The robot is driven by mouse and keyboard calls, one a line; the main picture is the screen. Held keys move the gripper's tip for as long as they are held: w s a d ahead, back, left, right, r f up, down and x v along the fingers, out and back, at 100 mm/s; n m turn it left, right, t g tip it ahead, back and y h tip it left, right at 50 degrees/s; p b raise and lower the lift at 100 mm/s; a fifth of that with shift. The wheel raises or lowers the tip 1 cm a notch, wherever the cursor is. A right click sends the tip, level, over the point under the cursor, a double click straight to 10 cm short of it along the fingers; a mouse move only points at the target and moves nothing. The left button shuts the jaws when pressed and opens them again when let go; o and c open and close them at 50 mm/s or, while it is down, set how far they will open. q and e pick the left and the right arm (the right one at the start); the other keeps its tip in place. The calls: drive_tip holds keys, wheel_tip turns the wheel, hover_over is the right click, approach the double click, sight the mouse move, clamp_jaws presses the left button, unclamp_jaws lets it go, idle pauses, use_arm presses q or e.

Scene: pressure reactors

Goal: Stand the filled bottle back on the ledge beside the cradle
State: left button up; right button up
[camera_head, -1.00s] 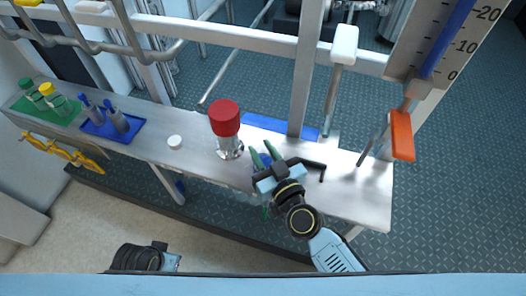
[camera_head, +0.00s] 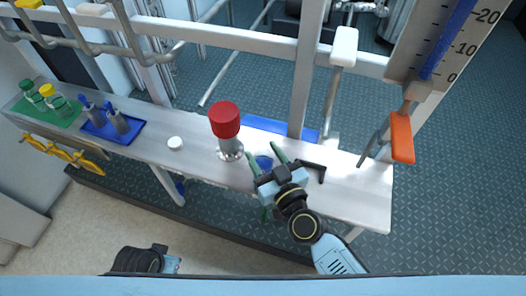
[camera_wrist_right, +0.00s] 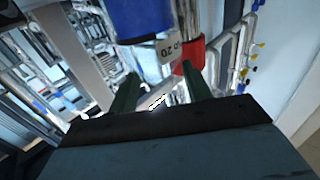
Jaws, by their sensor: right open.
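A blue round-topped thing (camera_head: 264,162), apparently the bottle, is on the steel ledge (camera_head: 352,198), between and just beyond the green fingers of my right gripper (camera_head: 265,154). That gripper is open, with its fingers apart on either side of the blue top. In the right wrist view a blue body (camera_wrist_right: 142,18) with a white label shows above the two fingers. Its base and any liquid are hidden. To its left stands a red-topped metal fitting (camera_head: 225,120). I cannot tell which part is the cradle. My left arm's end shows at lower left; its fingers are unclear.
A black bent bracket (camera_head: 314,168) lies close right of my right gripper. A white round cap (camera_head: 175,143), a blue tray (camera_head: 122,133) with blue-topped bottles, and a green mat (camera_head: 28,108) with bottles lie leftward. A post (camera_head: 305,80) and orange-handled lever (camera_head: 402,138) rise behind. The ledge's right end is clear.

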use_arm(q)
drive_tip(key=a+f, duration=0.1)
drive_tip(key=s+f+p, duration=0.1)
drive_tip(key=shift+a+f, duration=0.3)
drive_tip(key=shift+a, duration=0.1)
use_arm(e)
drive_tip(key=v, duration=1.1)
